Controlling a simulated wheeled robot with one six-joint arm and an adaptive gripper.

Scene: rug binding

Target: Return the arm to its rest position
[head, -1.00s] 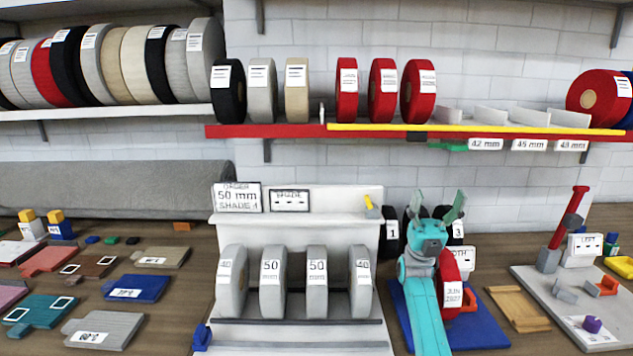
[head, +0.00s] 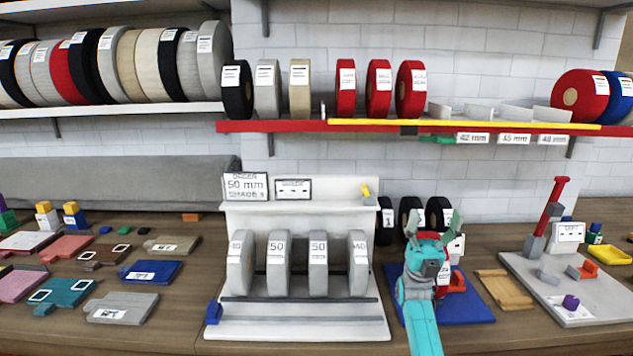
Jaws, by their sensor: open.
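My gripper (head: 438,222) is at the end of my teal arm (head: 420,318), above the blue mat (head: 462,308) on the bench. Its two fingers are spread, and I see nothing between them. A red roll (head: 443,278) with a white label stands behind my gripper and is mostly hidden by it. I cannot tell whether they touch.
A white stand (head: 305,325) with several grey rolls is to the left. Several black rolls (head: 411,212) stand behind my gripper. A wooden tray (head: 503,290) and a grey board (head: 530,280) with a red lever are to the right. A red-edged shelf (head: 270,126) is above.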

